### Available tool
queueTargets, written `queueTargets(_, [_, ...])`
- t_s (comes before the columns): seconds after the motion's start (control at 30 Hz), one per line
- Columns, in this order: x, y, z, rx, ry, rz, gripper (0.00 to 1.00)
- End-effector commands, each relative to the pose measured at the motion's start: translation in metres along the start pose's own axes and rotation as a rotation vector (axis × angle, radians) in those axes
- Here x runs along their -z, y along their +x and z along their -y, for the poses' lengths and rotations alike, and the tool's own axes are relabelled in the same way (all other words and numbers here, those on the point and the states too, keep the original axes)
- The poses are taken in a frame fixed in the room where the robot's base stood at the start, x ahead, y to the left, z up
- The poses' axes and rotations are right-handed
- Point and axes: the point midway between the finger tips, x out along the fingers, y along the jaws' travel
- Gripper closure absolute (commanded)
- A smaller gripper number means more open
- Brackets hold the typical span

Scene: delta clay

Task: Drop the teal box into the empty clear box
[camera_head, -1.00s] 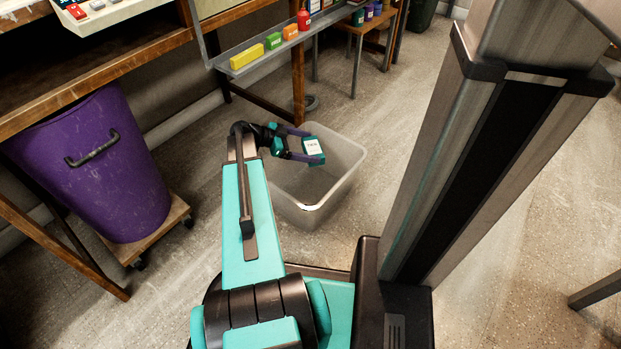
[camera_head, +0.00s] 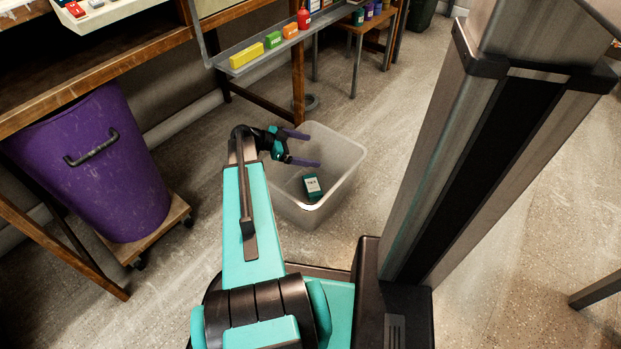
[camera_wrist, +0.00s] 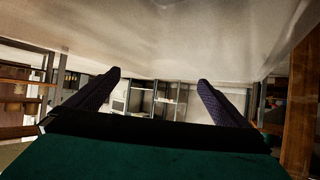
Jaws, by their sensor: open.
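The teal box (camera_head: 312,186), with a white label, lies inside the clear box (camera_head: 345,183), apart from my gripper. The clear box stands on the floor, and only the teal box shows inside it. My gripper (camera_head: 312,149) is open and empty above the clear box, with its purple fingers spread. In the wrist view the two fingers (camera_wrist: 160,88) stand wide apart with nothing between them. The teal box is not visible in the wrist view.
A purple bin (camera_head: 100,170) stands on a wheeled wooden board at left, beside a wooden bench. A grey shelf (camera_head: 270,58) with small coloured boxes and a red bottle is behind the clear box. Open floor lies to the right.

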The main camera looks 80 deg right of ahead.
Motion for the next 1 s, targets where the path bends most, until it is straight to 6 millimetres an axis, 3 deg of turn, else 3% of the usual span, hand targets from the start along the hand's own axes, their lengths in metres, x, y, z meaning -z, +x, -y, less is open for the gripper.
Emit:
queueTargets(0.27, [0.002, -0.02, 0.0, 0.001, 0.0, 0.0, 0.0])
queueTargets(1.0, [0.002, -0.128, 0.0, 0.002, 0.0, 0.0, 0.0])
